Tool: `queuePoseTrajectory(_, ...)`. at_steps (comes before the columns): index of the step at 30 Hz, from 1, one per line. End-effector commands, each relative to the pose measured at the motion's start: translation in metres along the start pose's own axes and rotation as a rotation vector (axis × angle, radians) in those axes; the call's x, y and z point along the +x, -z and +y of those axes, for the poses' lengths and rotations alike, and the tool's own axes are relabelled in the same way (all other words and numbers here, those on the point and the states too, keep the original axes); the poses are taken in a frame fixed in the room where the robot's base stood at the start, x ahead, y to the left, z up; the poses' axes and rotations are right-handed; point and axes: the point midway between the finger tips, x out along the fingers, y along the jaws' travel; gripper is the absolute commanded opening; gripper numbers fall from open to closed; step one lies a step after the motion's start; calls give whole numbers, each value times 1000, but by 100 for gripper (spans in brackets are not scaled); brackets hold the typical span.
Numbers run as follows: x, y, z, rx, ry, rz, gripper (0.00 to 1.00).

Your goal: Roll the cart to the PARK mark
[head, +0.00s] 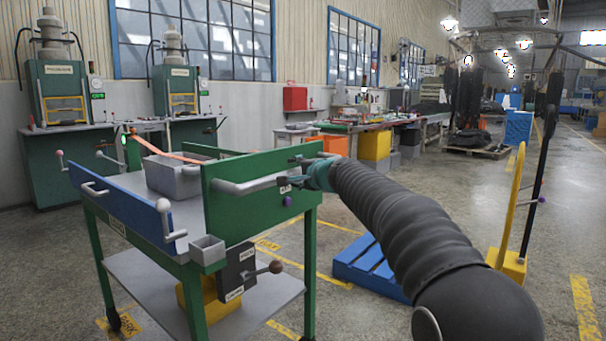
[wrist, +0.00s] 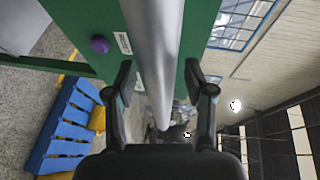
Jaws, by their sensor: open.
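The cart is a green-framed trolley with a grey top (head: 130,187) and a green end panel (head: 240,213). A grey bar handle (head: 262,183) is fixed on that panel; it fills the middle of the wrist view (wrist: 158,45). My gripper (head: 292,174) is at the handle's right part. In the wrist view its open fingers (wrist: 160,82) stand on either side of the bar, with gaps showing. A yellow floor mark that appears to read PARK (head: 124,323) lies by the cart's near left leg, partly hidden by it.
A grey bin (head: 172,180) sits on the cart, and a dark box with a lever (head: 237,268) hangs at its side. A blue pallet (head: 365,262) lies right of the cart. A yellow post stand (head: 508,262) is farther right. Green machines (head: 60,165) stand behind.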

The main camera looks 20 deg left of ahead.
Motion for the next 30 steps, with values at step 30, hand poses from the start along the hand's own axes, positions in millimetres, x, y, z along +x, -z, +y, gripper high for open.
queuePoseTrajectory(30,-120,-1,0,0,1,0,54)
